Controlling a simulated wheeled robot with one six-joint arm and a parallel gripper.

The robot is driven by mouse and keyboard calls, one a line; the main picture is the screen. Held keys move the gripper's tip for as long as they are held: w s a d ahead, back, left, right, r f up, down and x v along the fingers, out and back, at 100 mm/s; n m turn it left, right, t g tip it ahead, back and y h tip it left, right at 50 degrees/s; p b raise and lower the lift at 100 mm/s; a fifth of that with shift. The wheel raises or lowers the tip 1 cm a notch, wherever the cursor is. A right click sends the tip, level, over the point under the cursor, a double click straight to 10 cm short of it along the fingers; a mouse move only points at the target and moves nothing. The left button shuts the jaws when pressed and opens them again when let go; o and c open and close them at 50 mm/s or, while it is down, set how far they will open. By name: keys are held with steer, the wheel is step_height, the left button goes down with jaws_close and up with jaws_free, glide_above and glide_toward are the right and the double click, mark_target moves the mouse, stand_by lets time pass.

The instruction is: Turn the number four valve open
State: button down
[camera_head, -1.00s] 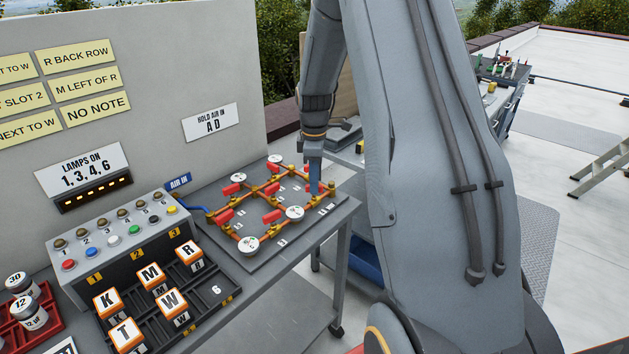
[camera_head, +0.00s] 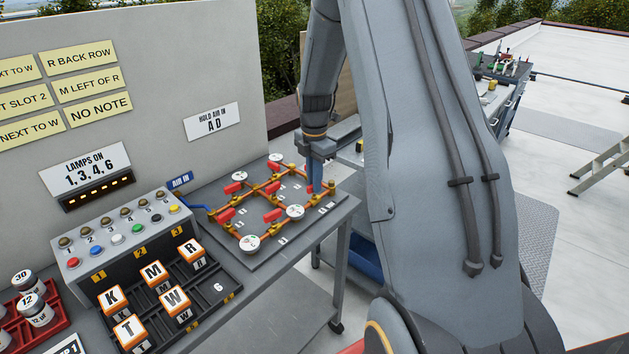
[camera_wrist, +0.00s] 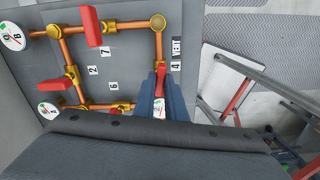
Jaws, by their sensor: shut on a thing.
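My gripper (camera_head: 313,188) reaches down to the right side of the brass-and-copper pipe board (camera_head: 262,262). In the wrist view, my gripper (camera_wrist: 160,97) is shut on a red valve handle (camera_wrist: 160,80), beside the number 4 label (camera_wrist: 175,67) and a VENT label. The held handle seems roughly in line with the pipe (camera_wrist: 158,45) above it. The jaws hide most of the handle and its valve body. Other red handles show, including one by the number 2 label (camera_wrist: 92,70). White gauges (camera_head: 249,244) sit at pipe junctions.
A sign (camera_head: 212,121) reads "HOLD AIR IN A D". Left of the pipe board are a button box (camera_head: 130,255) and a rack of lettered blocks (camera_head: 215,290). A blue AIR IN hose feeds the pipes. A stepladder (camera_head: 603,165) stands on the open roof at right.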

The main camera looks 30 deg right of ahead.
stand_by(0.3)
steer(key=c, duration=1.8)
jaws_free()
steer(key=shift+r, duration=0.1)
steer(key=shift+r+b, duration=1.2)
steer(key=shift+r, duration=2.65)
steer(key=shift+a, duration=0.1)
steer(key=s+a+f+m, duration=0.2)
steer(key=s+a+m, duration=0.6)
steer(key=s+m, duration=0.2)
steer(key=s+a+f+m+t+b, duration=0.1)
steer(key=s+a+f+m, duration=0.1)
steer(key=s+a+m, duration=0.7)
steer(key=s, duration=0.3)
steer(key=shift+a+f+m, duration=0.2)
steer(key=shift+m, duration=0.2)
